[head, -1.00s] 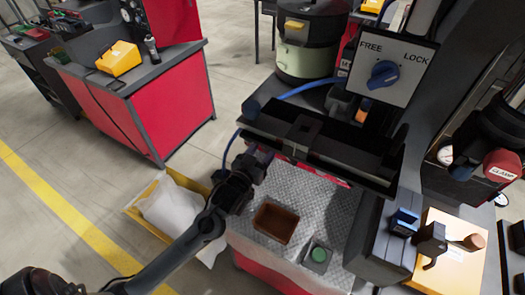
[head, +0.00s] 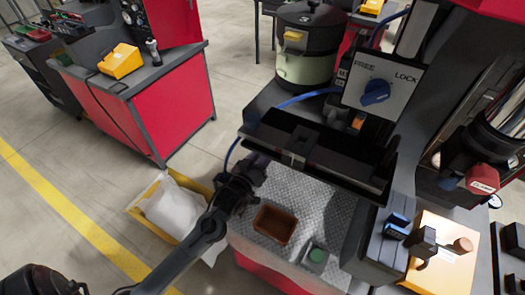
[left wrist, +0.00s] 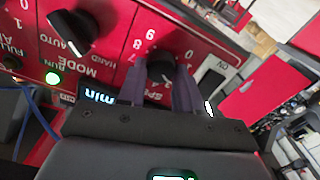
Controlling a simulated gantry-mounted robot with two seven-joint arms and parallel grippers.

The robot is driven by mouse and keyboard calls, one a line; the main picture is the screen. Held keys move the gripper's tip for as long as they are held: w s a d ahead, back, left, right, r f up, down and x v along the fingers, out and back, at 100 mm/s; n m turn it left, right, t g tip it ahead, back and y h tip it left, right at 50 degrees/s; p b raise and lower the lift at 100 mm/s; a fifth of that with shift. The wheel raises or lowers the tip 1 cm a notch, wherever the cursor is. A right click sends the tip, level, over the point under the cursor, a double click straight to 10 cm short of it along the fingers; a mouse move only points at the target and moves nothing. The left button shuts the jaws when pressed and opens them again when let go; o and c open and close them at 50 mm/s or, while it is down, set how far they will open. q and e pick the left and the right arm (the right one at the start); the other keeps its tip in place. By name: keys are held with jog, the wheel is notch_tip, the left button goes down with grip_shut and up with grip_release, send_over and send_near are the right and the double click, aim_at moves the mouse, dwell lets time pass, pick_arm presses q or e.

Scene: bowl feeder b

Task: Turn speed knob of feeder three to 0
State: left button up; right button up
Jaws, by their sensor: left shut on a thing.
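In the left wrist view a black speed knob (left wrist: 160,67) sits on a red panel (left wrist: 205,50) with a white number scale around it. The two dark fingers of my left gripper (left wrist: 163,88) stand on either side of the knob and are shut on it. The fingers cover part of the scale, and I cannot tell which number the knob points to. In the head view my left gripper (head: 250,168) reaches to the edge of the black trough, and the knob is hidden there. My right gripper is not in view.
Beside the knob are a larger mode knob (left wrist: 78,30) and a lit green lamp (left wrist: 52,78). A FREE/LOCK switch (head: 376,92) stands behind.

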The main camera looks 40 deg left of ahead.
pick_arm(q)
jog(key=n+p, duration=1)
jog(key=n, duration=0.4)
jog(key=shift+a+f+n+p, duration=0.1)
jog(key=shift+n+p, duration=0.2)
jog(key=shift+n, duration=0.1)
jog(key=o, duration=1)
jog(key=shift+o, duration=0.2)
